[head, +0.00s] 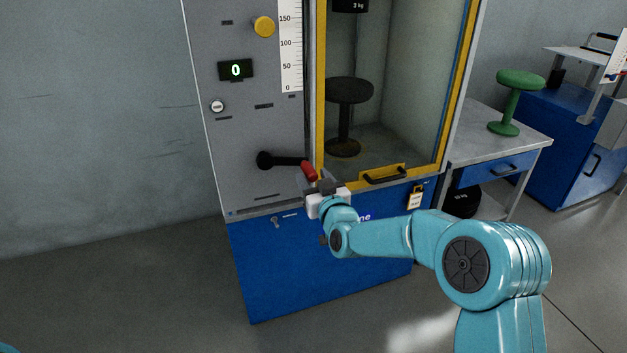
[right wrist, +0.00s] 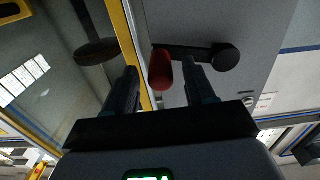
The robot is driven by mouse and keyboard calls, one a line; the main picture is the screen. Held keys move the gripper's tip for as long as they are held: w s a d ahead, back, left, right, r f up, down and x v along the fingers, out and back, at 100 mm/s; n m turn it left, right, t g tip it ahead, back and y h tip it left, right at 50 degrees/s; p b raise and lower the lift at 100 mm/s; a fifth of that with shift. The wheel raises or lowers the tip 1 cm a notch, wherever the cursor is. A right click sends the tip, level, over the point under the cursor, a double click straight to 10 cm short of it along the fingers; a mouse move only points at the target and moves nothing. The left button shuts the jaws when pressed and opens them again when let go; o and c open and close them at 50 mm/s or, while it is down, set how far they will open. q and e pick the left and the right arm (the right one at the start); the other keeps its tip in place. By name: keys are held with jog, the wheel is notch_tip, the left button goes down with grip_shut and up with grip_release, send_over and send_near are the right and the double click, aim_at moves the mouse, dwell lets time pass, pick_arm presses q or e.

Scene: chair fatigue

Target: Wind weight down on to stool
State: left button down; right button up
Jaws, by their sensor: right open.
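A black stool (head: 348,90) stands upright inside the glazed test cabinet. A black weight (head: 350,5) marked 3 kg hangs above it, apart from the seat and cut off by the top of the head view. On the grey panel left of the window is a black crank (head: 282,160) with a red handle (head: 309,171). My right gripper (head: 318,180) is open at the red handle. In the right wrist view the red handle (right wrist: 160,70) shows between the fingers of my right gripper (right wrist: 162,85), nearer the right finger; contact cannot be told. My left gripper is out of view.
The cabinet's yellow-framed door (head: 383,176) is close to the right of the crank. The panel has a yellow knob (head: 264,27), a display (head: 236,70) reading 0 and a scale (head: 290,45). A green stool (head: 514,90) stands on a side table.

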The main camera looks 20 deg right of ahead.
jog(key=shift+w, duration=0.3)
grip_shut()
jog(key=shift+d+r, duration=0.1)
jog(key=shift+r, duration=0.05)
